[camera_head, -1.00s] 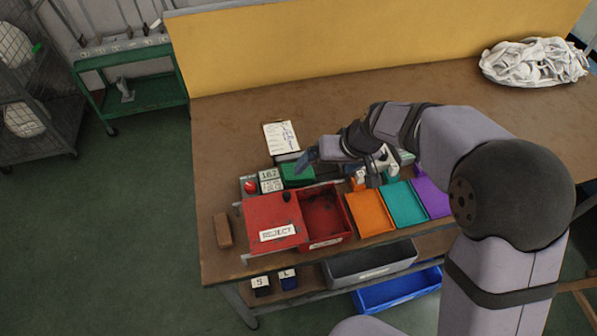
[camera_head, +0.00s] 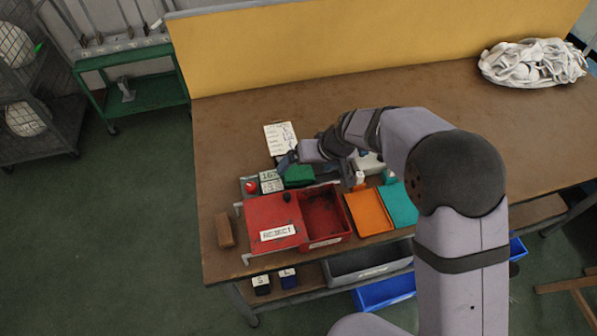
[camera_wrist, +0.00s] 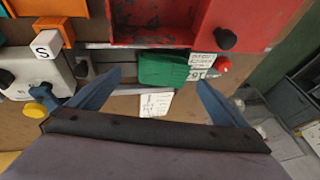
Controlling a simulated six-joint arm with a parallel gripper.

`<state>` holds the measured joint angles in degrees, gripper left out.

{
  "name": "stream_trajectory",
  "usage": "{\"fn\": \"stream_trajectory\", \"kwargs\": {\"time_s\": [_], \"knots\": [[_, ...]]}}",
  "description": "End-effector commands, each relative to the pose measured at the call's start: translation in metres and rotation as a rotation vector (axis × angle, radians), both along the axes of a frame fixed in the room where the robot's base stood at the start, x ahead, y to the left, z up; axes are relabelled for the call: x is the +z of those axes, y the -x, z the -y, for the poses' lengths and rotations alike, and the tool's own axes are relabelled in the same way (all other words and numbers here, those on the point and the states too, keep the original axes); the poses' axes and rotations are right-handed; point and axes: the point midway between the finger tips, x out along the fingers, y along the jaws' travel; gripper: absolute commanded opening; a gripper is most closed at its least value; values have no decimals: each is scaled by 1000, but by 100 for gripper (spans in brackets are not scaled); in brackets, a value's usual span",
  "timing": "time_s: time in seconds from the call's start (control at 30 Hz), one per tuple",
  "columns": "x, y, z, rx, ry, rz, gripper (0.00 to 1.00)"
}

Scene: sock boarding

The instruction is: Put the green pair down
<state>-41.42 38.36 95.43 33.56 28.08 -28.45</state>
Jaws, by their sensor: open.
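The green pair (camera_head: 299,175) lies as a folded green bundle behind the red bin, beside two small number plates. It also shows in the wrist view (camera_wrist: 163,69), ahead of and between my fingers. My gripper (camera_head: 289,160) is just behind the pair in the head view. In the wrist view my gripper (camera_wrist: 157,90) has its two blue fingers wide apart with nothing between the tips. The pair looks apart from both fingers. What lies directly under the pair is mostly hidden.
A red reject lid (camera_head: 273,222) and an open red bin (camera_head: 323,216) are in front, with orange (camera_head: 369,213) and teal (camera_head: 398,205) trays to the right. A red button (camera_head: 250,187) and a paper sheet (camera_head: 281,137) are close by. The table's left rear is clear.

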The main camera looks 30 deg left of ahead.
Motion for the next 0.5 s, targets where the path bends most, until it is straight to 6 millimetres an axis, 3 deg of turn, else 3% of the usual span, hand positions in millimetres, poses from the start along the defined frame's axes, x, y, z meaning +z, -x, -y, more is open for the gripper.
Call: {"fn": "stream_trajectory", "kwargs": {"time_s": [0.3,0.5], "knots": [[-26,-4,-16,1,1,-1,98],[-30,-4,-18,1,0,0,98]]}}
